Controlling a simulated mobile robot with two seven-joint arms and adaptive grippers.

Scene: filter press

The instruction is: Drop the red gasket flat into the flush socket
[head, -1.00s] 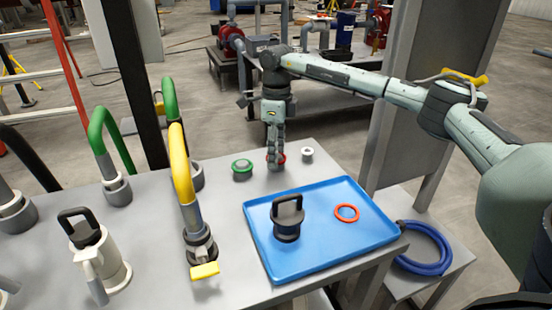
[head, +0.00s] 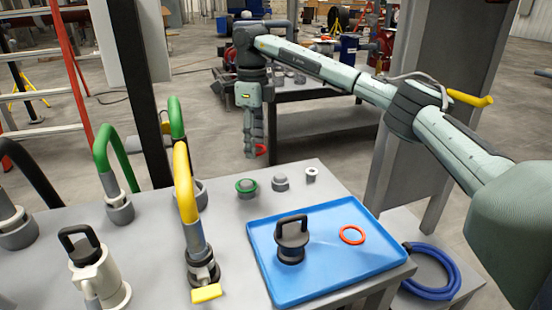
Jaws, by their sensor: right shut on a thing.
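My right gripper (head: 253,153) is shut on a red ring-shaped gasket (head: 262,150), which shows in part beside the fingertips. It holds the gasket in the air beyond the table's back edge as seen here. Another ring, orange-red (head: 351,234), lies flat on the blue tray (head: 390,262). Along the back of the table stand a green-rimmed fitting (head: 246,186), a grey fitting (head: 280,182) and a small white-topped fitting (head: 311,174). I cannot tell which of them, if any, is the flush socket. My left gripper is not in view.
A black-handled plug (head: 291,242) stands on the tray. A yellow hose loop (head: 184,185), green hose loops (head: 103,150) and a white jug-like part (head: 97,270) fill the table's left side. A blue hose coil (head: 440,285) lies lower right.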

